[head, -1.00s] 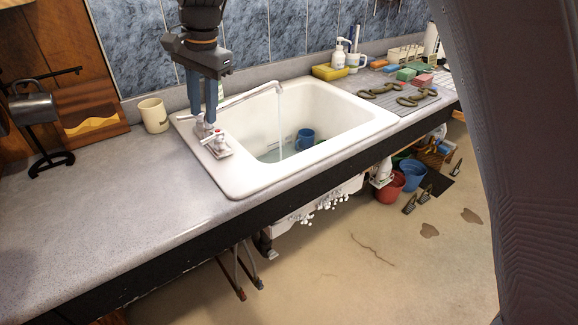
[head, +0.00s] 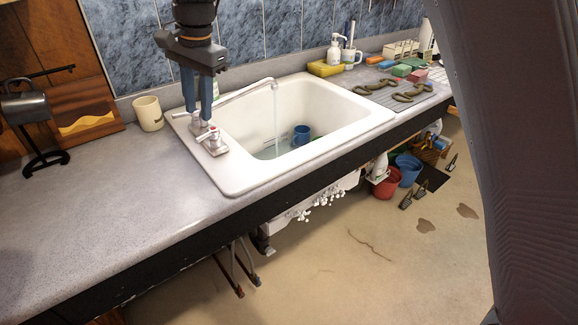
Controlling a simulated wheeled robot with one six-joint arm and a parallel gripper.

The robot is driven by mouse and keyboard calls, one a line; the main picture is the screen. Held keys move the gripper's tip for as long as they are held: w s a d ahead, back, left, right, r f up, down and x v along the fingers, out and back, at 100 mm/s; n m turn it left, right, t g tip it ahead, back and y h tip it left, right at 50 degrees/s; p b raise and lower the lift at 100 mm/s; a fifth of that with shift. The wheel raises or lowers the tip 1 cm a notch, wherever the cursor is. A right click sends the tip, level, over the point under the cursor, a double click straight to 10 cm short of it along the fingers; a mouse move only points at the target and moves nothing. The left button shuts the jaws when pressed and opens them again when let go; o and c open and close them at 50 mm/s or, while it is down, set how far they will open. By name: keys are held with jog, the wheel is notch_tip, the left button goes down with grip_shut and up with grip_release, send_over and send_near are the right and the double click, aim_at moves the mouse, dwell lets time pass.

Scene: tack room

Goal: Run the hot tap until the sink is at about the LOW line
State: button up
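The white sink (head: 245,182) is set in the grey counter. Its spout (head: 245,90) reaches over the basin, and a thin stream of water (head: 277,128) falls from it. Shallow water (head: 268,153) covers the basin floor. A blue mug (head: 301,135) sits in the basin beside a green item, partly hidden. Faint marks show on the inner back wall, too small to read. Two tap handles stand on the sink's left ledge, the nearer one (head: 214,141) clear of my gripper. My gripper (head: 198,114) points down at the farther handle (head: 201,129); its grip there is unclear.
A cream mug (head: 149,114) and a black stand with a dark metal mug (head: 27,107) are left of the sink. The front-left counter is clear.

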dwell(0.4)
grip_shut()
jog(key=s+d+r+n+t+b, duration=0.1)
jog(key=s+d+r+t+b, duration=0.1)
jog(key=s+d+t+b, duration=0.4)
jog(key=g+y+p, duration=0.1)
jog(key=p, duration=0.2)
send_near(207, 137)
notch_tip(207, 137, down, 4)
jog(key=d, duration=0.2)
jog(key=shift+w+a+f+n+p, duration=0.2)
jog(key=shift+w+a, duration=0.2)
jog(key=shift+a, duration=0.4)
jog(key=shift+w+a+f+n+p, duration=0.15)
jog(key=shift+w+a, duration=0.25)
jog(key=shift+a, duration=0.45)
